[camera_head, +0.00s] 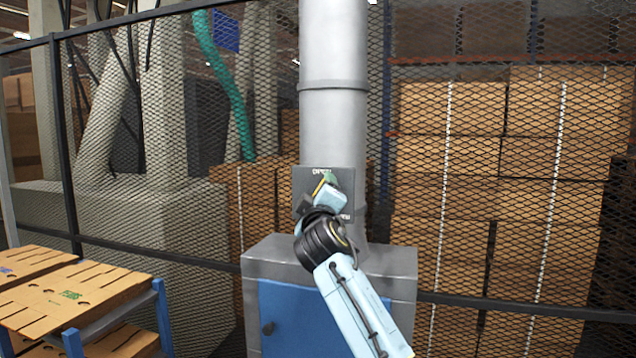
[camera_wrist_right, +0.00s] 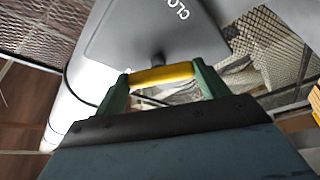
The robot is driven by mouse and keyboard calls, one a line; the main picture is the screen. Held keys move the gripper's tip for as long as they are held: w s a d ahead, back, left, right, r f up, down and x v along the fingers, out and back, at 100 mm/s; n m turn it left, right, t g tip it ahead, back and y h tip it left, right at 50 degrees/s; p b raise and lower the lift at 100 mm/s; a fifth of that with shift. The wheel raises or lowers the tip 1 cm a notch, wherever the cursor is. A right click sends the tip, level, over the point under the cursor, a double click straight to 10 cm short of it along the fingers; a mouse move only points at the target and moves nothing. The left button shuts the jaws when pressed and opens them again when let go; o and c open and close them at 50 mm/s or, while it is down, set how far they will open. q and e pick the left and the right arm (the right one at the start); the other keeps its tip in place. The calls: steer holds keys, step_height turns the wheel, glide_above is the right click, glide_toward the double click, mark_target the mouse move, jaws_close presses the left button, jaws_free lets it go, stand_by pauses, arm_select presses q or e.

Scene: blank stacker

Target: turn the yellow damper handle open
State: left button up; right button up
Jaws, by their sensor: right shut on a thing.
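The yellow damper handle (camera_wrist_right: 162,75) lies between the green fingers of my right gripper (camera_wrist_right: 160,83) in the right wrist view. The fingers are shut on it, one at each end. A stem joins the handle to a grey plate (camera_wrist_right: 150,35) printed with letters starting "CLO". In the head view only a thin yellow edge of the handle (camera_head: 319,187) shows; my right gripper (camera_head: 327,180) and wrist cover the rest. The dark plate (camera_head: 346,180) there has "OPEN" at its top and partly hidden lettering at its lower right. My left gripper is in neither view.
The plate sits on a vertical grey duct (camera_head: 333,120) above a grey cabinet with a blue door (camera_head: 300,320). A mesh fence (camera_head: 220,215) stands behind, with stacked cartons (camera_head: 560,150) beyond. Flat cardboard blanks (camera_head: 70,295) lie on a blue-framed rack at left.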

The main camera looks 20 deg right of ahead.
steer(key=shift+r+n+g+y, duration=0.1)
steer(key=shift+n+g+y, duration=0.35)
steer(key=shift+n, duration=1.25)
steer(key=shift+n+g+y, duration=0.25)
steer(key=shift+n+g, duration=0.4)
steer(key=shift+n, duration=1.05)
steer(key=o, duration=1)
steer(key=shift+s, duration=0.1)
steer(key=b+v, duration=0.3)
steer(key=v, duration=1)
steer(key=shift+s+b, duration=0.15)
steer(key=shift+b, duration=0.25)
